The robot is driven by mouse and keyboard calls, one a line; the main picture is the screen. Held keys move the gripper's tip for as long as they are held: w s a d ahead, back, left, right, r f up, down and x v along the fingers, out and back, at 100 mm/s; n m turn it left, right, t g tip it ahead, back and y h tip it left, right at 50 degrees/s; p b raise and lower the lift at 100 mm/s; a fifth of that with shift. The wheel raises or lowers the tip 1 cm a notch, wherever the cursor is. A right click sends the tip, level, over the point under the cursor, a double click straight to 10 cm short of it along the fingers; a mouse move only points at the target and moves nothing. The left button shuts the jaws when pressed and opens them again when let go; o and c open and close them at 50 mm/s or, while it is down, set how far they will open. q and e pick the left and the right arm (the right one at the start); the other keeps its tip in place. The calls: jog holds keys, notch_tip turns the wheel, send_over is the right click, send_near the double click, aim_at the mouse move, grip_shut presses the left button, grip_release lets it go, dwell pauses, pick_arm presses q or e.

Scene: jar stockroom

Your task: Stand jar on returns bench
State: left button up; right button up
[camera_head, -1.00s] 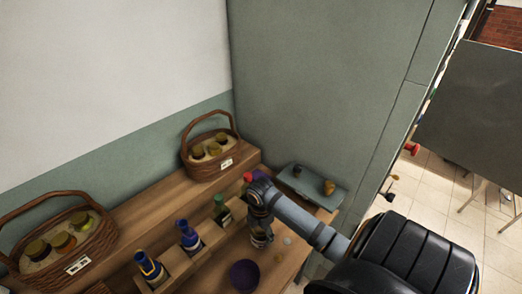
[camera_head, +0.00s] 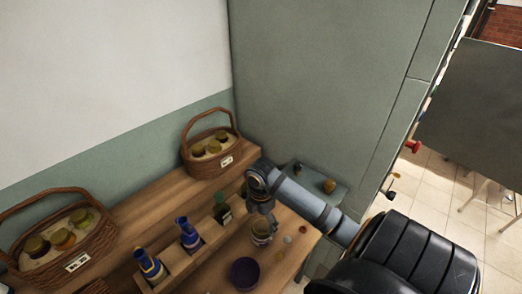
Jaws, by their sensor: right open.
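A glass jar with an ochre band (camera_head: 261,233) stands upright on the wooden bench (camera_head: 215,277), right of the bottle rack. My right gripper (camera_head: 262,213) points down just above the jar and is open. Its fingers overlap the jar's top in this view, so I cannot tell whether they touch it. My left gripper is out of view. The frames do not show a label naming the returns bench.
A purple bowl (camera_head: 244,273) and small discs (camera_head: 288,239) lie near the jar. A rack (camera_head: 184,262) holds bottles. Two wicker baskets (camera_head: 209,168) (camera_head: 97,250) hold jars. A grey-green tray (camera_head: 340,194) with an amber jar (camera_head: 330,186) is behind my right arm.

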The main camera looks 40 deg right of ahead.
notch_tip(320, 180, up, 6)
jog(key=shift+f, duration=0.1)
dwell(0.6)
